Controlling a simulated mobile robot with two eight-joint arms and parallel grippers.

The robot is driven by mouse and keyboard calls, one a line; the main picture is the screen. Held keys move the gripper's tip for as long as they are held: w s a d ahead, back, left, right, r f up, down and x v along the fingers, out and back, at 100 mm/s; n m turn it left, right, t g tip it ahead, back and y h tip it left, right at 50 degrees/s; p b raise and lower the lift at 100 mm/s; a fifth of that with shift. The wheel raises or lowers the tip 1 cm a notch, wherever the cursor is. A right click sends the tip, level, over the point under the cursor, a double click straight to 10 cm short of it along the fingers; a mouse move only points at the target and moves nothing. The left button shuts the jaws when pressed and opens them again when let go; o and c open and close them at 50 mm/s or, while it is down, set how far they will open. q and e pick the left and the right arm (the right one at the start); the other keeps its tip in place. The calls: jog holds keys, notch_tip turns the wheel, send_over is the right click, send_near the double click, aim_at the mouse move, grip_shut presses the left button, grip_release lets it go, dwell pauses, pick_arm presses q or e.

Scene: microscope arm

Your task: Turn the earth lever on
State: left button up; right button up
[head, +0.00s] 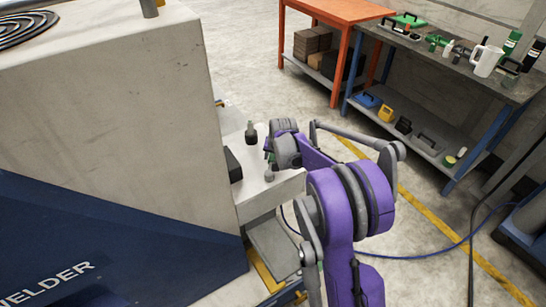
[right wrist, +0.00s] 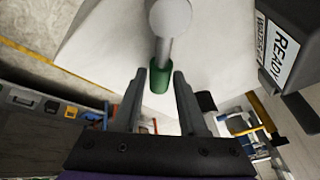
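A lever with a round grey knob (right wrist: 170,17), a grey shaft and a green sleeve (right wrist: 160,76) shows in the right wrist view. In the head view its knob (head: 269,175) appears over the light surface beside the welder, close to my right gripper (head: 269,152). In the right wrist view my right gripper (right wrist: 158,80) is open, with the green sleeve between its fingertips and a small gap on each side. Whether a finger touches it I cannot tell. The lever's mount is not clearly visible. My left gripper is not in view.
The big welder cabinet (head: 100,130) stands at the left. A short dark post (head: 251,133) and a black box (head: 233,165) sit near the gripper. A dark box with a "READY" label (right wrist: 280,50) is close on the right. A workbench (head: 460,70) with tools stands behind.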

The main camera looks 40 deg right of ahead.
grip_shut()
dwell(1.1)
